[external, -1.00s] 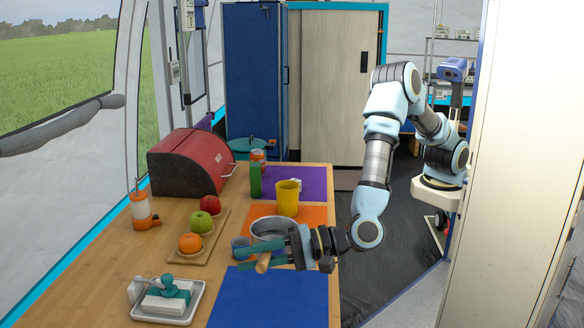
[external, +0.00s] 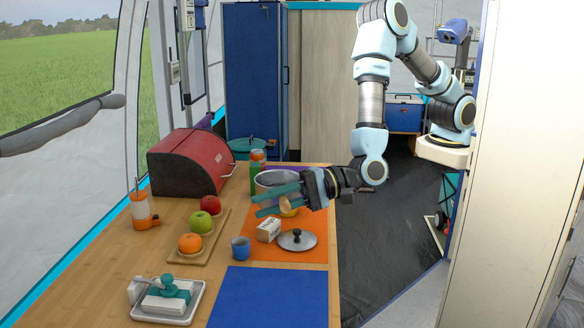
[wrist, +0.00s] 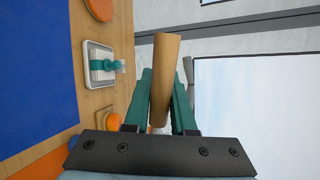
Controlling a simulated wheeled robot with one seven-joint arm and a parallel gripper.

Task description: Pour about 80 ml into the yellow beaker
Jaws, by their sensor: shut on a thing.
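My gripper (external: 272,200) is shut on the wooden handle (external: 286,204) of a grey metal saucepan (external: 272,178), held up above the counter. In the wrist view the handle (wrist: 165,75) sits between the green fingers. The saucepan looks roughly level; its contents cannot be seen.
An orange mat (external: 313,256) holds a lid (external: 297,240) and a small pale block (external: 268,229); a blue cup (external: 240,248) stands beside it. A green bottle (external: 256,180) is close left of the pan. The blue mat (external: 268,295) is clear.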

